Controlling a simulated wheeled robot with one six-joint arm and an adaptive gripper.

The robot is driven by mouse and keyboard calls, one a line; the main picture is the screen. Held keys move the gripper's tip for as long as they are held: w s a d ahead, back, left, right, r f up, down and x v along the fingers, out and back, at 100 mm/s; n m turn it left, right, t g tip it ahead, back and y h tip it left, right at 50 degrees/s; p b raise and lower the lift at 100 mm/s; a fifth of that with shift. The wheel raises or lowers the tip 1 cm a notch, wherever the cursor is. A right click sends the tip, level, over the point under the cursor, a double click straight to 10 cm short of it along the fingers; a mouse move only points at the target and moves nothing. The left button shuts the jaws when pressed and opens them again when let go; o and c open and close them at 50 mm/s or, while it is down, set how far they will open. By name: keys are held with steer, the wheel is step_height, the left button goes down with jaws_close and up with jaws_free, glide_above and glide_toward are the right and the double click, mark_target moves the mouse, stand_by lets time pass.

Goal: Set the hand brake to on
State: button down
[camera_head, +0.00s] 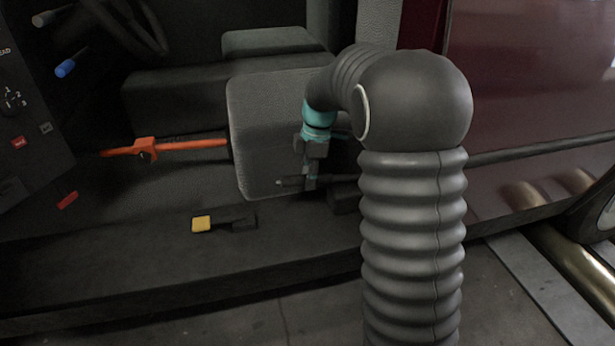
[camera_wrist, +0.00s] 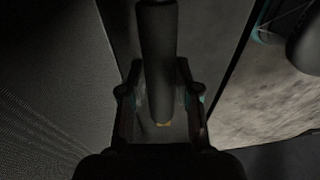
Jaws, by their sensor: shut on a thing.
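My gripper (camera_wrist: 160,108) is shut on a dark, rounded lever grip, which I take to be the hand brake (camera_wrist: 157,50). In the wrist view the grip runs from the top edge down between the two fingers, with a small yellow-orange spot at its lower end. In the head view my gripper (camera_head: 310,178) is beside the grey seat (camera_head: 270,120), at a dark rod lying roughly level. My arm and the dim light hide much of the lever and its base there, so I cannot tell its setting.
An orange bar (camera_head: 190,145) runs left from the seat. A black piece with a yellow end (camera_head: 202,223) lies on the dark cab floor (camera_head: 130,250). A blue-tipped lever (camera_head: 65,68) and the steering wheel (camera_head: 130,25) are at upper left. A dark red body panel (camera_head: 535,80) stands right.

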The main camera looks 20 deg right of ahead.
mark_target(318, 175)
steer(key=r+y, duration=0.1)
steer(key=r, duration=0.1)
steer(key=d+r+y+p, duration=0.1)
steer(key=r, duration=0.1)
steer(key=d+r+y, duration=0.1)
steer(key=r, duration=0.1)
steer(key=shift+d+y+p, duration=0.15)
steer(key=shift+y+p, duration=0.25)
steer(key=c, duration=0.8)
jaws_free()
steer(key=shift+d, duration=0.1)
step_height(318, 175, up, 10)
